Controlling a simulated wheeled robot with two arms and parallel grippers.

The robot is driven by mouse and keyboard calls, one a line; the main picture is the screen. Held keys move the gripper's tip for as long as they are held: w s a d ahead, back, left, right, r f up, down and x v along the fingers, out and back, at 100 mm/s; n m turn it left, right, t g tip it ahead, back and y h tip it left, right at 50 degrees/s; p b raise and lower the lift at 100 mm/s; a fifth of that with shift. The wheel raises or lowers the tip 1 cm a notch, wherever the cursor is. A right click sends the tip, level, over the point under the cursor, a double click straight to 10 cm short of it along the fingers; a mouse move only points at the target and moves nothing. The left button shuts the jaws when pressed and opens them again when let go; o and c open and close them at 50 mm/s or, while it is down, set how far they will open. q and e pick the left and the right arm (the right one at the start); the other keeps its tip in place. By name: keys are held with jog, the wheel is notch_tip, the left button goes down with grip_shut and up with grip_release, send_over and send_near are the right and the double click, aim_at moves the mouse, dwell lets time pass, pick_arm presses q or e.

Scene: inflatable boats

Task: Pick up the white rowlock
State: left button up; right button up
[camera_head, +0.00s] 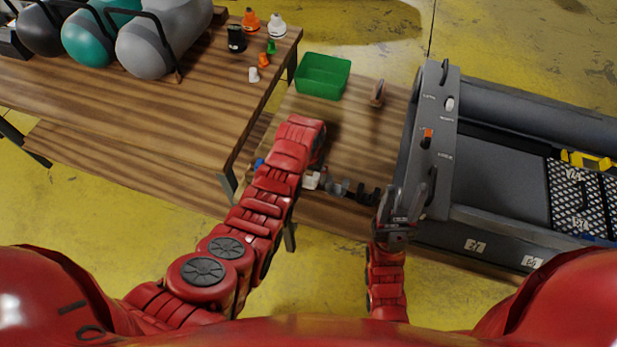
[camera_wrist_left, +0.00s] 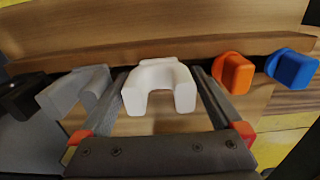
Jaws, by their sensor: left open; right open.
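The white rowlock (camera_wrist_left: 160,78) is a U-shaped piece on the wooden shelf, with its two prongs towards me in the left wrist view. It also shows in the head view (camera_head: 311,182), partly behind my left arm. My left gripper (camera_wrist_left: 160,92) is open, with one finger on each side of the white rowlock. I cannot tell whether the fingers touch it. In the head view this gripper is mostly hidden by its own arm. My right gripper (camera_head: 408,195) is open and empty, in front of the grey boat's side.
A grey rowlock (camera_wrist_left: 75,92) and a black one (camera_wrist_left: 22,97) lie left of the white one; orange (camera_wrist_left: 232,73) and blue (camera_wrist_left: 292,68) pieces lie right. A green bin (camera_head: 322,76) stands behind on the table. The grey boat (camera_head: 500,180) is at the right.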

aim_at(309, 181)
pick_arm(q)
jog(key=shift+f, duration=0.2)
jog(key=shift+c, duration=0.2)
jog(key=c, duration=1.2)
jog(key=shift+r+b, duration=0.35)
jog(key=shift+r, duration=0.75)
notch_tip(309, 181, up, 4)
jog(key=shift+r+b, duration=0.2)
jog(key=shift+b, duration=0.4)
notch_tip(309, 181, up, 5)
jog(key=p, duration=0.2)
jog(key=shift+f+p, duration=0.2)
jog(key=shift+p, duration=0.2)
